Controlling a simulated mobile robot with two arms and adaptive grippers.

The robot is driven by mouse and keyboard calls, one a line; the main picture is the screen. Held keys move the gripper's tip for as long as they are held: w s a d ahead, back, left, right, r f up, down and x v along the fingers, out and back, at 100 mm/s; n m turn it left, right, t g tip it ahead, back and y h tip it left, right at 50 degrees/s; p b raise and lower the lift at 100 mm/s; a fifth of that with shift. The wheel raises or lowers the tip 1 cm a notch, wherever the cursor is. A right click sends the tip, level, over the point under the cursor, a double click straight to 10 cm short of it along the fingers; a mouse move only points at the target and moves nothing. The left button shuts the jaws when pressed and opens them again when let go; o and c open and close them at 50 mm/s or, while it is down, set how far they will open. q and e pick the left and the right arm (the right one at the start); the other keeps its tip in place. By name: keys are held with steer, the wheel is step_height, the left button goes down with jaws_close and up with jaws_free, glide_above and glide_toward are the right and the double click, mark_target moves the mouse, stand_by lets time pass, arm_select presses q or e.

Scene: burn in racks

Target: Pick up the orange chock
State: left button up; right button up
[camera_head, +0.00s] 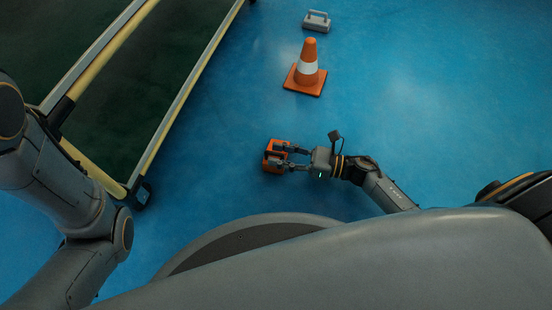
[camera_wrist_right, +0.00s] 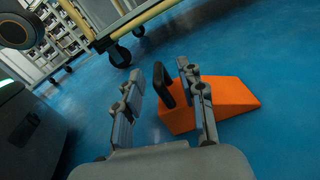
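In the wrist view the fingers of this gripper (camera_wrist_right: 160,98) stand well apart.
A traffic cone (camera_head: 308,68) stands beyond the chock, with a grey handled object (camera_head: 316,21) farther back. A wheeled cart with a yellow-edged frame (camera_head: 178,105) runs along the left. The blue floor to the right of the cone is clear.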

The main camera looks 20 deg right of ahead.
steer(key=shift+w+a, duration=0.1)
steer(key=shift+a, duration=0.05)
jaws_close()
steer(key=shift+r, duration=0.15)
